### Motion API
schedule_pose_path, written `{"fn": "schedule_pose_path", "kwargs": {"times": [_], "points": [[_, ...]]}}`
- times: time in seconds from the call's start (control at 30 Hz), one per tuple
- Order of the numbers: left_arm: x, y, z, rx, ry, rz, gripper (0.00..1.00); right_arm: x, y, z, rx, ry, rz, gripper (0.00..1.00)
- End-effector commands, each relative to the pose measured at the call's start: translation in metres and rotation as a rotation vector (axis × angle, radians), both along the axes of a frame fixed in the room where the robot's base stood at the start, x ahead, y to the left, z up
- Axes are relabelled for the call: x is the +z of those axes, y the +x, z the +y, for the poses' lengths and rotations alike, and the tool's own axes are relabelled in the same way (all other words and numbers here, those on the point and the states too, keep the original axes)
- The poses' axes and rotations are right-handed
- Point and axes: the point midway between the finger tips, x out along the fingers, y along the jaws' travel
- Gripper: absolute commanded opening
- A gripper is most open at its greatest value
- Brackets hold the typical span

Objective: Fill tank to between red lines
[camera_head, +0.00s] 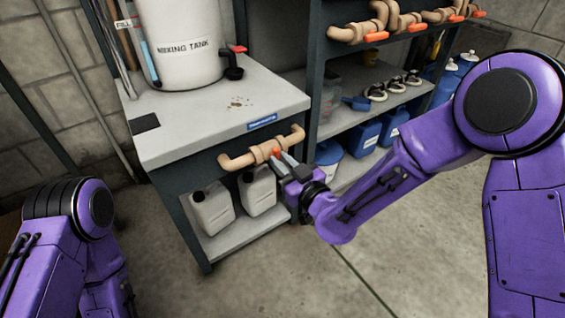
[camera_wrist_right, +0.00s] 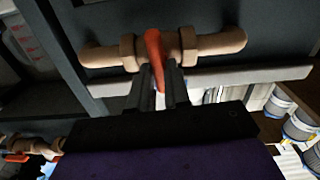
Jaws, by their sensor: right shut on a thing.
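The white mixing tank (camera_head: 183,40) stands on the bench, with a clear sight tube (camera_head: 149,62) showing blue liquid on its left side. Red lines cannot be made out clearly on the tube. A tan pipe with a valve (camera_head: 237,160) runs along the bench front below a blue label. Its orange-red handle (camera_wrist_right: 155,55) shows in the right wrist view. My right gripper (camera_head: 283,160) is at this valve; in the wrist view its fingers (camera_wrist_right: 160,88) are shut around the handle. My left arm shows at the lower left, but its gripper is not in view.
Two whitish jugs (camera_head: 212,208) stand on the bench's lower shelf. A shelf unit at the right holds blue containers (camera_head: 364,137), a blue scoop (camera_head: 356,102) and other pipes with orange handles (camera_head: 408,24). Open concrete floor (camera_head: 300,275) lies in front.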

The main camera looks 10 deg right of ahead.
Motion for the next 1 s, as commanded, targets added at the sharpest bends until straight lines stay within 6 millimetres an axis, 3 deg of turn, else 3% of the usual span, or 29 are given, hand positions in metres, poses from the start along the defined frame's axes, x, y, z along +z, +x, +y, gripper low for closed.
{"fn": "schedule_pose_path", "kwargs": {"times": [0.6, 1.0], "points": [[-0.0071, -0.0007, -0.0004, 0.001, -0.001, 0.001, 0.00, -0.0015, -0.0016, 0.0031, 0.002, -0.359, -0.174, 0.00], [-0.0084, -0.0008, -0.0006, 0.001, -0.001, 0.001, 0.00, -0.0015, -0.0017, 0.0031, 0.000, -0.444, -0.214, 0.00]]}}
